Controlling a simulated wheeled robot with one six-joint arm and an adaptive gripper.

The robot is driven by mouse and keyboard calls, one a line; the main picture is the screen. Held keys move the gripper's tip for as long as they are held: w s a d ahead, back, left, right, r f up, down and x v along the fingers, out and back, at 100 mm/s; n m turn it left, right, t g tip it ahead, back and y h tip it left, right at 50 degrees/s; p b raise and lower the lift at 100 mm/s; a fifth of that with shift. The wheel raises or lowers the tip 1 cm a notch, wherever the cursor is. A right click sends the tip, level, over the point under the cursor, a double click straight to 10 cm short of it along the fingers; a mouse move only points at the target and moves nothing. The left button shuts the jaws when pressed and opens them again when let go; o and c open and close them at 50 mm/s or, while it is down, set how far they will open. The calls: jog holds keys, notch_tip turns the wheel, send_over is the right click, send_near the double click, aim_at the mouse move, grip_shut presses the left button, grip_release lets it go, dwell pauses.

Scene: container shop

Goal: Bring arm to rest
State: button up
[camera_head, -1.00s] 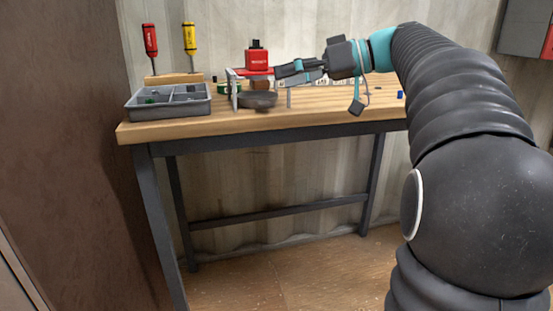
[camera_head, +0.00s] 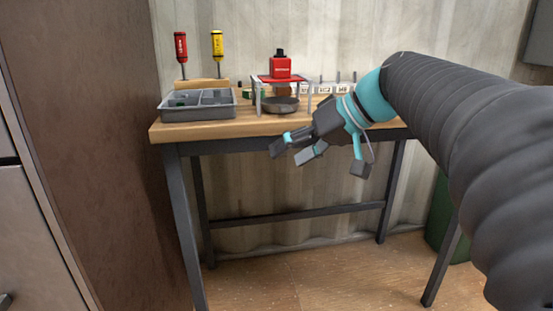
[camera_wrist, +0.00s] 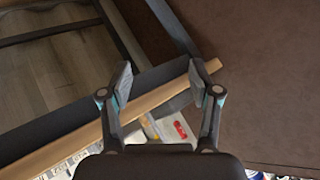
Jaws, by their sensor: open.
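My gripper (camera_head: 291,148) is open and empty in the head view, in front of the workbench's front edge and a little below its top. In the wrist view the two fingers (camera_wrist: 160,80) are spread apart with nothing between them; the bench edge (camera_wrist: 70,143) shows beyond them. My arm reaches in from the right side of the head view, bent down toward the gripper.
The wooden workbench (camera_head: 190,132) holds a grey divided tray (camera_head: 198,114), a red and a yellow screwdriver, a red bottle (camera_head: 281,67) on a small stand and a dark dish (camera_head: 279,105). A brown wall stands at the left. The floor before the bench is clear.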

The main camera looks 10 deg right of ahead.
jog(key=shift+s+a+f, duration=0.1)
jog(key=shift+s+f, duration=0.4)
jog(key=shift+s, duration=0.05)
jog(key=s+d+f+m+h, duration=0.2)
jog(key=d+f+m+h, duration=0.1)
jog(key=f, duration=0.3)
jog(key=s+d+f+m+h, duration=0.2)
jog(key=f+m, duration=0.1)
jog(key=f, duration=0.3)
jog(key=s+a+f+n+h, duration=0.2)
jog(key=s+f, duration=0.5)
jog(key=s, duration=0.5)
jog(key=shift+s+a+f+n+h+p, duration=0.25)
jog(key=shift+s+n+h+p, duration=0.2)
jog(key=shift+h, duration=0.15)
